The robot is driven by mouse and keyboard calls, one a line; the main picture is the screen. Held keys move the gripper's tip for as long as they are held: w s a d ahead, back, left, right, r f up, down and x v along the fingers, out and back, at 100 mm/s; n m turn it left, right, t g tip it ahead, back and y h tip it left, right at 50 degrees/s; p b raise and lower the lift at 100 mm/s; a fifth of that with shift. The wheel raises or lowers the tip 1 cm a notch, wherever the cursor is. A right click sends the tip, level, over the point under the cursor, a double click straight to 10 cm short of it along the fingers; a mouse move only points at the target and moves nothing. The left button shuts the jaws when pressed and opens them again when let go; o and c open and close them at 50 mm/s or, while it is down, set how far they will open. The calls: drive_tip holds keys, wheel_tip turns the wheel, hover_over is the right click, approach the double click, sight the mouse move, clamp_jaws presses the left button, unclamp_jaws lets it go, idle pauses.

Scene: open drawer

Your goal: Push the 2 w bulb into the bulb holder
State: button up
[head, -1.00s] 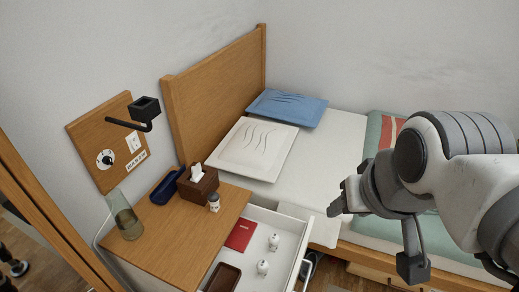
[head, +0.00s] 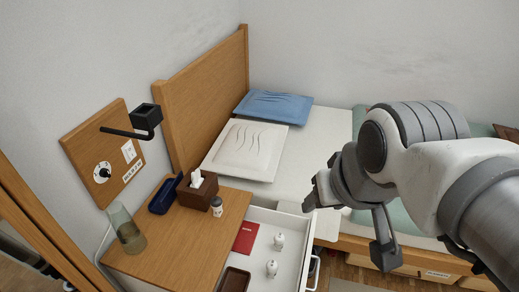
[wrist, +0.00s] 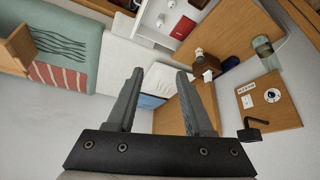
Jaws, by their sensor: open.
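Two small white bulbs stand in the open drawer, one farther back (head: 280,241) and one nearer (head: 272,268); I cannot read which is 2 w. They also show small in the wrist view, one of them here (wrist: 160,20). The bulb holder is probably the black square socket (head: 146,117) on a bent arm from the wall panel; it also shows in the wrist view (wrist: 250,133). My gripper (head: 309,196) is up and right of the drawer in the head view. In the wrist view my gripper (wrist: 157,75) is open with nothing between its fingers.
The white drawer (head: 308,262) also holds a red booklet (head: 246,238) and a brown tray (head: 235,280). The bed (head: 320,150) lies behind.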

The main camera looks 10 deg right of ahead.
drive_tip(key=shift+o, duration=1.2)
drive_tip(key=shift+w, duration=0.1)
drive_tip(key=shift+o, duration=0.3)
drive_tip(key=shift+w, duration=0.35)
drive_tip(key=w+f+m+g+p, duration=0.1)
drive_tip(key=w+f, duration=0.3)
drive_tip(key=w, duration=0.3)
drive_tip(key=w+a+f+m+g+p, duration=0.1)
drive_tip(key=w+f+m, duration=0.15)
drive_tip(key=w, duration=0.45)
drive_tip(key=w+f+m+g+p, duration=0.1)
drive_tip(key=w+f+p, duration=0.1)
drive_tip(key=w+f, duration=0.3)
drive_tip(key=w+f+m+g+p, duration=0.1)
drive_tip(key=w+f, duration=0.2)
drive_tip(key=f, duration=0.9)
drive_tip(key=w+f+m+g+p, duration=0.1)
drive_tip(key=w+f+m, duration=0.1)
drive_tip(key=f, duration=1)
drive_tip(key=shift+w+d+f+g, duration=0.3)
drive_tip(key=shift+w+d+f, duration=0.1)
drive_tip(key=shift+w, duration=0.3)
drive_tip(key=shift+f, duration=0.1)
